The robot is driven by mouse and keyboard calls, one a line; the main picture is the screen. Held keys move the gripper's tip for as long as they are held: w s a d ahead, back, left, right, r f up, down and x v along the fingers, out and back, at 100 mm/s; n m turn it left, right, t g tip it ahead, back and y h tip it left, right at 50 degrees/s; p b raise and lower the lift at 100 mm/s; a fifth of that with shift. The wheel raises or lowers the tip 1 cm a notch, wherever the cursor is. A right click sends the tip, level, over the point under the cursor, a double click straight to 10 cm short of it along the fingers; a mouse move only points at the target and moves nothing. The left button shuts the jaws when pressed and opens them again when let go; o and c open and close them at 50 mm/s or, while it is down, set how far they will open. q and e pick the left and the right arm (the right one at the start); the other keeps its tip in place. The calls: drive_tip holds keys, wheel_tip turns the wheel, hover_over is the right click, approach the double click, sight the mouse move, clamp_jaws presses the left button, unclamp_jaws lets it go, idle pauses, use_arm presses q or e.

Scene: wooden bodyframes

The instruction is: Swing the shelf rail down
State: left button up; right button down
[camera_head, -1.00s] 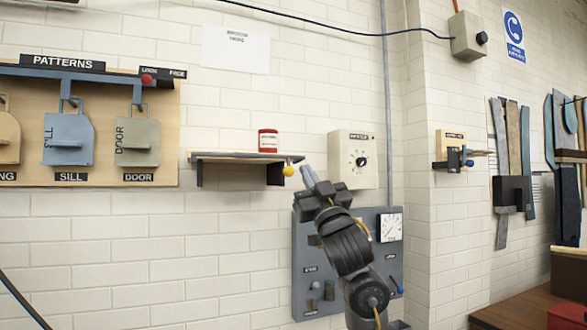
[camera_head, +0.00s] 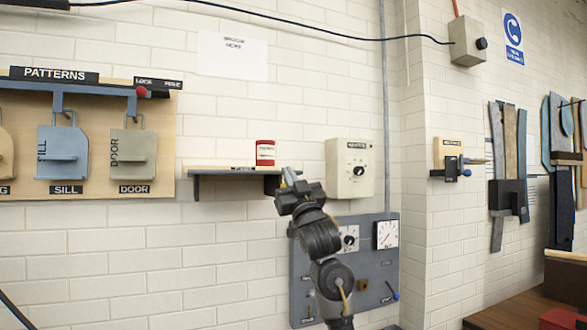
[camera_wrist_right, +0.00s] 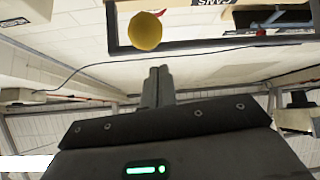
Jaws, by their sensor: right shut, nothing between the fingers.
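The wall shelf (camera_head: 215,169) has a pale top and a dark front. My right gripper (camera_head: 287,178) is at its right end, fingers pointing up and left, shut and empty. In the right wrist view the closed fingers (camera_wrist_right: 158,72) point up the picture towards the dark rail (camera_wrist_right: 215,46). The rail's yellow knob (camera_wrist_right: 145,31) is close to the fingertips, with a gap showing between them. In the head view the knob is hidden by the gripper. The shelf's CANS label shows upside down in the wrist view. My left gripper is not in view.
A red can (camera_head: 265,153) stands on the shelf. A cream dial box (camera_head: 350,168) is just right of my gripper, and a grey gauge panel (camera_head: 305,265) is behind my arm. The pattern board (camera_head: 165,150) hangs left. The wall below the shelf is clear.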

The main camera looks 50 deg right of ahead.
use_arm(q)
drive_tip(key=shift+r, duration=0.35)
use_arm(e)
drive_tip(key=shift+w+d+f, duration=0.15)
drive_tip(key=shift+d+f, duration=0.05)
drive_tip(key=shift+f, duration=0.25)
drive_tip(key=shift+w+d+f, duration=0.1)
drive_tip(key=shift+d+f, duration=0.1)
drive_tip(key=shift+f, duration=0.25)
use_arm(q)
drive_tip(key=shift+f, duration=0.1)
